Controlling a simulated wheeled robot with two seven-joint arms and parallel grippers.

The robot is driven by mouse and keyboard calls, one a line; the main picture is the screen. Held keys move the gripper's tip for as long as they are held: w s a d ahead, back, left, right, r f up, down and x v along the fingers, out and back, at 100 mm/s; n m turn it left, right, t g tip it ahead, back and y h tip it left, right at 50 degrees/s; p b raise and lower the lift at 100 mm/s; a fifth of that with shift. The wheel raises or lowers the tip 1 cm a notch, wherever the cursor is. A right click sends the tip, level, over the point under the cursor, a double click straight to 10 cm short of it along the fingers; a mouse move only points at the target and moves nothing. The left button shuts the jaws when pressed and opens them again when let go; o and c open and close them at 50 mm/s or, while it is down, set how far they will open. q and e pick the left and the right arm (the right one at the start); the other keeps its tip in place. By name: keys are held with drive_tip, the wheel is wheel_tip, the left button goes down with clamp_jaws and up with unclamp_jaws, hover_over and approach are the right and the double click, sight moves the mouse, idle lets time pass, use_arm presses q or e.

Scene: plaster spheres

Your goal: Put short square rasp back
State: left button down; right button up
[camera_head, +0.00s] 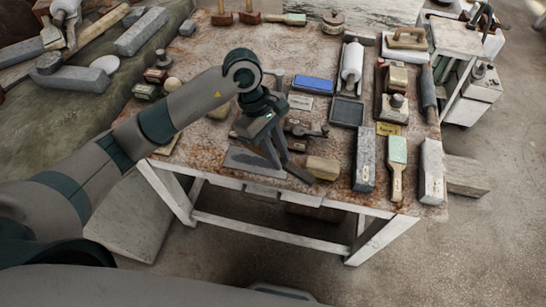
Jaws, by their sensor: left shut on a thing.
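My left gripper (276,152) reaches over the front of the worktable (225,75), pointing down, and is shut on a thin dark bar (300,173). The bar looks like the short square rasp, but it is small and partly hidden by the fingers, so its full shape is unclear. It slants down to the right, close to the table's front edge. My right gripper is not in view.
A flat dark grey plate (244,160) lies left of the gripper, and a wooden block (323,168) lies just right. A grey block (365,160), a green-topped brush (397,165) and a pale block (431,172) stand farther right. A blue block (314,84) lies behind.

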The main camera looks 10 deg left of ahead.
use_arm(q)
drive_tip(key=shift+a+f, duration=0.4)
drive_tip(key=shift+a, duration=0.3)
wheel_tip(320, 180, down, 3)
drive_tip(key=shift+p, duration=1.15)
drive_tip(key=shift+f, duration=0.5)
drive_tip(key=shift+f, duration=0.1)
